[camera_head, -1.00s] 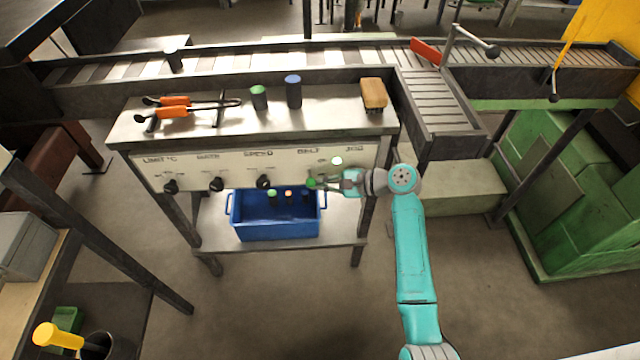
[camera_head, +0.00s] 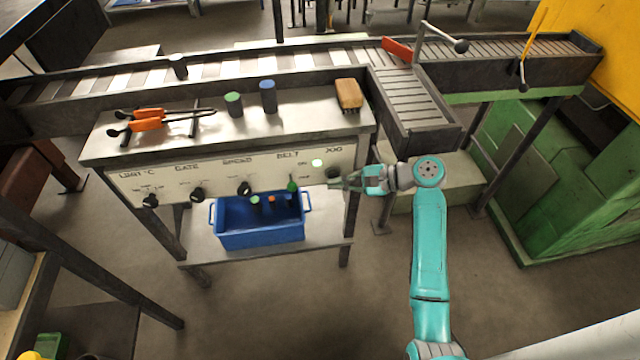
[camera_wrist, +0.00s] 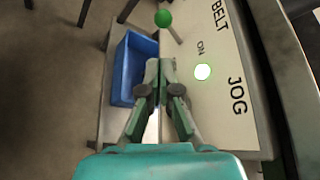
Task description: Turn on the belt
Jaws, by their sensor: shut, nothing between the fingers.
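The control panel (camera_head: 215,180) carries the labels LIMIT °C, GATE, SPEED, BELT and JOG. Under BELT sits a green-tipped control (camera_head: 292,184), which shows as a green ball in the wrist view (camera_wrist: 162,18). A round pale-green lamp (camera_head: 317,163) beside ON looks lit; it also shows in the wrist view (camera_wrist: 202,71). A dark JOG knob (camera_head: 333,173) is at the panel's right. My gripper (camera_head: 333,182) is shut and empty in front of the panel's lower right, apart from the green ball. Its fingertips show in the wrist view (camera_wrist: 160,66).
A blue bin (camera_head: 262,238) stands on the shelf below the panel. Orange-handled tongs (camera_head: 148,123), a green cylinder (camera_head: 234,104), a blue cylinder (camera_head: 268,97) and a brush (camera_head: 349,94) lie or stand on top. The roller conveyor (camera_head: 408,95) runs behind. Floor in front is clear.

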